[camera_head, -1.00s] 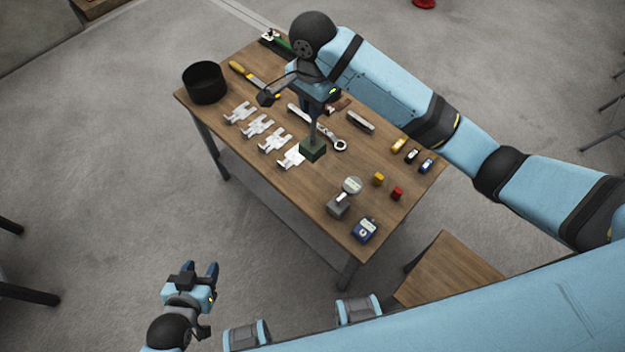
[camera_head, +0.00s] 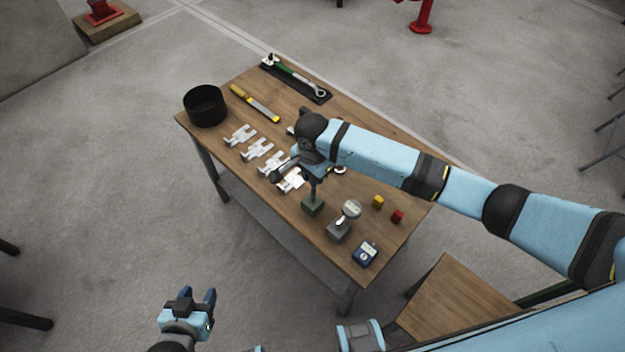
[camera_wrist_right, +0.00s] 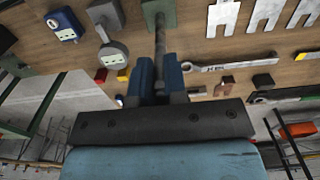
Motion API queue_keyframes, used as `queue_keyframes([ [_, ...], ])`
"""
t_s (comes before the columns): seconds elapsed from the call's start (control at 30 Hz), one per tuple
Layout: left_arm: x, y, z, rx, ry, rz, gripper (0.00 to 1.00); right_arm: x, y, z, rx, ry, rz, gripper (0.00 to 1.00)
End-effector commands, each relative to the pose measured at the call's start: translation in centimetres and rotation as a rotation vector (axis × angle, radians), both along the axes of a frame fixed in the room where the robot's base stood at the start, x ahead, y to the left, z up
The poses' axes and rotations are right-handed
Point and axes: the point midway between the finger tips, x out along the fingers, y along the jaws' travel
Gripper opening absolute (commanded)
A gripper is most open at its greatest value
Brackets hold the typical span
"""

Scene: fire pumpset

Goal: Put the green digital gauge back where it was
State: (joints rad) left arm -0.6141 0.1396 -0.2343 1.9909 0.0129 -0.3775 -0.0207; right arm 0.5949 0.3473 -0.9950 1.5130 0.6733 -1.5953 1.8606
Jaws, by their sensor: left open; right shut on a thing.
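The green digital gauge shows as a dark green block (camera_head: 313,205) with a thin grey stem rising from it. My right gripper (camera_head: 314,174) is shut on the upper end of the stem, above the block. In the right wrist view the stem (camera_wrist_right: 160,38) runs from between the fingers (camera_wrist_right: 160,80) to the green block (camera_wrist_right: 157,12). The gauge's face is hidden. The block is over the table's front part, roughly upright; I cannot tell whether it touches the wood. My left gripper (camera_head: 197,296) is open and empty, off the table at lower left.
A grey gauge (camera_head: 339,230) with a round face stands close right of the green block on the wooden table (camera_head: 290,228). A blue gauge (camera_head: 364,254), a yellow block (camera_head: 378,201) and a red block (camera_head: 397,216) are nearby. White flat pieces (camera_head: 257,150) lie left; a black pot (camera_head: 204,105) stands farther left.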

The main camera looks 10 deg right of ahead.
Motion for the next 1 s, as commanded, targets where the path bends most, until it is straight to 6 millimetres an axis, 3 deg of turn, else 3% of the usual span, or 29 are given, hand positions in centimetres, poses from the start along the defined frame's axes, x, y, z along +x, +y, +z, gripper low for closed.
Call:
queue_keyframes([
  [0.13,0.0,0.0,-0.1,0.0,0.0,0.0,0.48,0.0,0.0,-2.1,0.0,0.0,0.0,0.0],
  [0.37,0.1,0.0,0.0,-0.001,-0.003,0.0,0.48,0.0,0.0,-2.5,0.001,-0.002,0.001,0.0],
  [0.4,0.1,0.0,0.0,-0.001,-0.004,0.0,0.48,0.0,0.0,-2.6,0.0,0.0,0.001,0.2],
  [0.6,0.1,-0.1,0.1,-0.002,-0.005,-0.001,0.48,0.0,0.0,-2.6,0.0,0.0,0.0,0.66],
  [1.0,0.1,-0.1,0.1,-0.002,-0.004,-0.001,0.48,0.0,0.0,-1.7,0.001,0.0,0.0,0.67],
])
